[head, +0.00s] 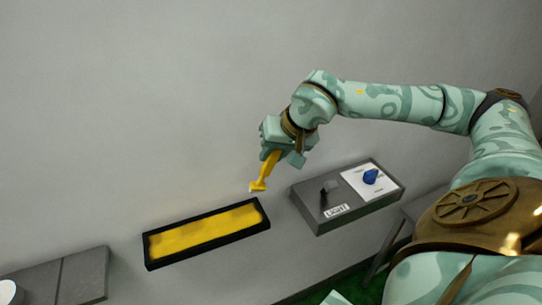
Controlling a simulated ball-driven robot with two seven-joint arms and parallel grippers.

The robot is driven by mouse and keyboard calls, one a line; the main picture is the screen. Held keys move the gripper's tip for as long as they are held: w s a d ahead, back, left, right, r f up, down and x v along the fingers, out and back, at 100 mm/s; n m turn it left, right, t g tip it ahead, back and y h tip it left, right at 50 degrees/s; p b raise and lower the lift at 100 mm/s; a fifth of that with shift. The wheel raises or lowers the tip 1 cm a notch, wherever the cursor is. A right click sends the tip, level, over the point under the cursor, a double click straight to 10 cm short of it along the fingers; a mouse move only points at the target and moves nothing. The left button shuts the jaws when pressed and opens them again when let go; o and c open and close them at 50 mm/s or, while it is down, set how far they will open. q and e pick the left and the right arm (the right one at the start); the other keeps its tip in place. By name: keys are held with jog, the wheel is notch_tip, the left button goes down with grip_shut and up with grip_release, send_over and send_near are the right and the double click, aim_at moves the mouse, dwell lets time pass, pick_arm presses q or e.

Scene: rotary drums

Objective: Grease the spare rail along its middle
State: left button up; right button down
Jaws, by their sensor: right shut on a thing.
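My right gripper (284,154) is shut on the handle of a yellow tool (265,170). The tool slants down to the left and ends in a short crosswise head with a pale edge. The head is in the air, above and just right of a long black-rimmed tray (206,246). Yellow matter (205,230) fills most of the tray's length; whether this tray is the spare rail I cannot tell. The tool's head appears apart from the tray. My left gripper is not in view.
A grey control box (323,226) labelled LIGHT stands right of the tray, with a dark lever (325,196) and a blue knob (370,176) on a white plate. A grey ledge (84,275) and a white round thing (7,291) are at lower left. A plain grey wall rises behind.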

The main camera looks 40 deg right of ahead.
jog(key=shift+a+r+p, duration=0.1)
jog(key=shift+r+p, duration=0.3)
jog(key=shift+r, duration=0.5)
dwell(1.0)
